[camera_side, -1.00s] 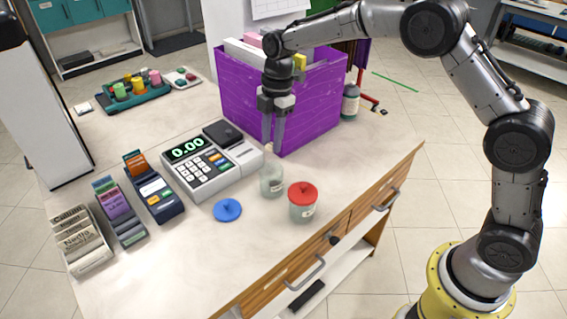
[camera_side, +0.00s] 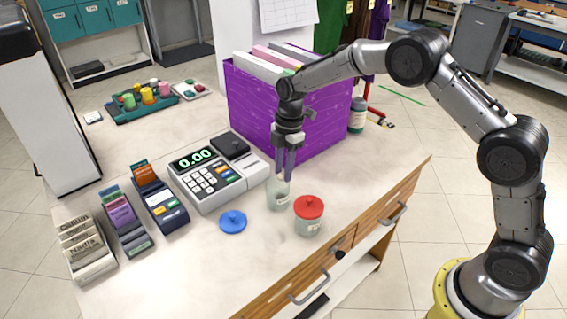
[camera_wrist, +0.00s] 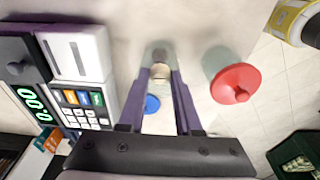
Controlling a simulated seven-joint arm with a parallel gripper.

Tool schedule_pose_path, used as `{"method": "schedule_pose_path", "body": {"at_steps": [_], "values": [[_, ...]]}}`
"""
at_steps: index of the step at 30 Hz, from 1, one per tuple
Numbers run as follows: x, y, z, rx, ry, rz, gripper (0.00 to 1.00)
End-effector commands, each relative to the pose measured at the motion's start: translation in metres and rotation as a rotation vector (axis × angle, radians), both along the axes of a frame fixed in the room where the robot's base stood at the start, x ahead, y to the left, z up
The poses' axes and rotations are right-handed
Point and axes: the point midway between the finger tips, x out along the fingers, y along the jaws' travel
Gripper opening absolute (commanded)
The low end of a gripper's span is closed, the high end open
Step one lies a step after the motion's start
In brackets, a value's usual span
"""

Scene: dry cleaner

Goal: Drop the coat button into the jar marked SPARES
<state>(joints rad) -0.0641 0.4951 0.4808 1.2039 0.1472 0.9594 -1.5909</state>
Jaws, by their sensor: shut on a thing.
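My gripper (camera_side: 284,176) points down over the lidless glass jar (camera_side: 278,197), with its fingertips at the jar's mouth. In the wrist view the two fingers (camera_wrist: 160,75) close on a small tan round thing, which looks like the coat button (camera_wrist: 160,71). The open jar (camera_wrist: 158,52) is right behind it. The button cannot be made out in the side view. A second jar (camera_side: 308,226) with a red lid (camera_side: 309,207) stands just right of the open one. Both jars carry small labels, too small to read.
A blue lid (camera_side: 233,222) lies on the counter left of the jars. A cash register (camera_side: 207,180) stands to the left and a purple bin (camera_side: 325,120) close behind my gripper. The front of the counter (camera_side: 200,275) is clear.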

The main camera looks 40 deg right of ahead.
Motion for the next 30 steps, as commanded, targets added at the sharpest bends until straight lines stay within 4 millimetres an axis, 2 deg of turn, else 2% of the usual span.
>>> {"method": "schedule_pose_path", "body": {"at_steps": [6,7,12,13,23,26,30], "values": [[0.000,0.000,-0.001,0.000,0.000,0.000,0.00],[0.000,0.000,-0.001,0.000,0.000,0.000,0.34],[0.000,0.000,0.000,0.000,0.000,0.000,0.65],[0.000,0.000,0.000,0.000,0.000,0.000,0.68],[0.000,0.000,0.002,0.000,-0.001,0.000,0.68],[0.001,-0.001,0.011,0.000,-0.003,0.000,0.68],[0.001,-0.004,0.035,0.000,-0.006,-0.001,0.68]]}}
